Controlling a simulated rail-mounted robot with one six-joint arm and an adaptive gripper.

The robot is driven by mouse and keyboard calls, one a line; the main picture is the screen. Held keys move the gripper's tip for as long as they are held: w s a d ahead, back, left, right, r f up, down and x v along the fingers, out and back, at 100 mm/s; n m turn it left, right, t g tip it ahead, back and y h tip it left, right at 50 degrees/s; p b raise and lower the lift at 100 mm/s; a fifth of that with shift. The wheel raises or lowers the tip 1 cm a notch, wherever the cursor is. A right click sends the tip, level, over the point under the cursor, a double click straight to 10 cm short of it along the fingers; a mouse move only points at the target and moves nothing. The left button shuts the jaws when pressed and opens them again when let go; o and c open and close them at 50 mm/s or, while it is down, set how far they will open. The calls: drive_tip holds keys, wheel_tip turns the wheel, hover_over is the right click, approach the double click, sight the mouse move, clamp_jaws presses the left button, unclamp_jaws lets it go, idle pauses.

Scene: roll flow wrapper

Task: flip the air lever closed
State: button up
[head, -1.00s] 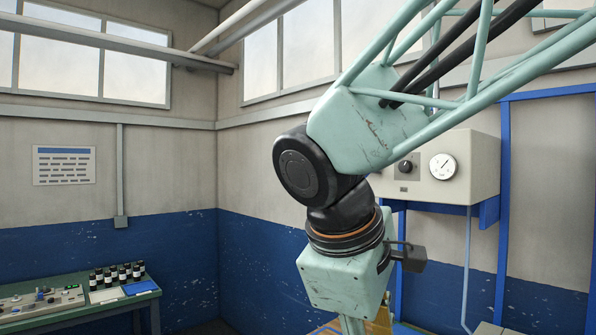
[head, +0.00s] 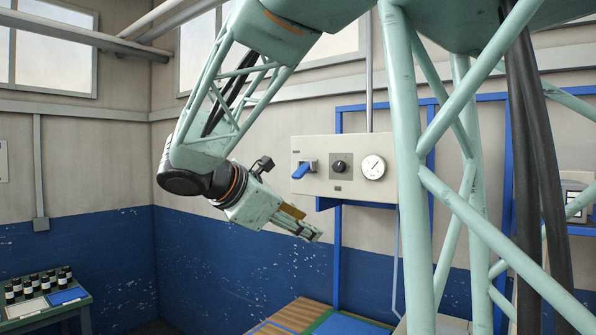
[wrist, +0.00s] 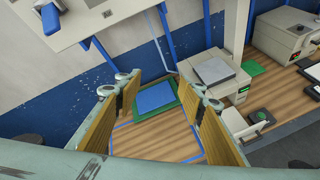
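The air lever (head: 301,170) is a short blue handle on the left side of a beige wall panel (head: 350,186). It tilts down to the left from its mount in the head view. It also shows at the top left of the wrist view (wrist: 50,18). My gripper (head: 314,236) is below the panel, apart from the lever, and points down to the right. In the wrist view my gripper (wrist: 163,90) has its two yellow-padded fingers wide apart with nothing between them.
The panel also carries a black knob (head: 339,166) and a round gauge (head: 373,167). Below is a wooden-topped table with a blue mat (wrist: 156,98) on a green one. Grey machines (wrist: 285,42) stand at right in the wrist view. Open air lies between gripper and panel.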

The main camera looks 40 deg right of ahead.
drive_tip(key=w+d+r+n+h+p, duration=0.1)
drive_tip(key=w+d+r+n+h, duration=0.2)
drive_tip(key=w+r, duration=0.45)
drive_tip(key=n+t+h+p, duration=0.2)
drive_tip(key=n, duration=0.2)
approach(298, 172)
drive_tip(key=v, duration=0.4)
drive_tip(key=shift+s+d+f, duration=0.15)
drive_tip(key=shift+f, duration=0.1)
drive_tip(key=shift+d, duration=0.15)
drive_tip(key=shift+r+x, duration=0.1)
drive_tip(key=shift+x, duration=3.25)
drive_tip(key=shift+r+x, duration=0.15)
drive_tip(key=shift+x, duration=3.2)
drive_tip(key=c, duration=1.1)
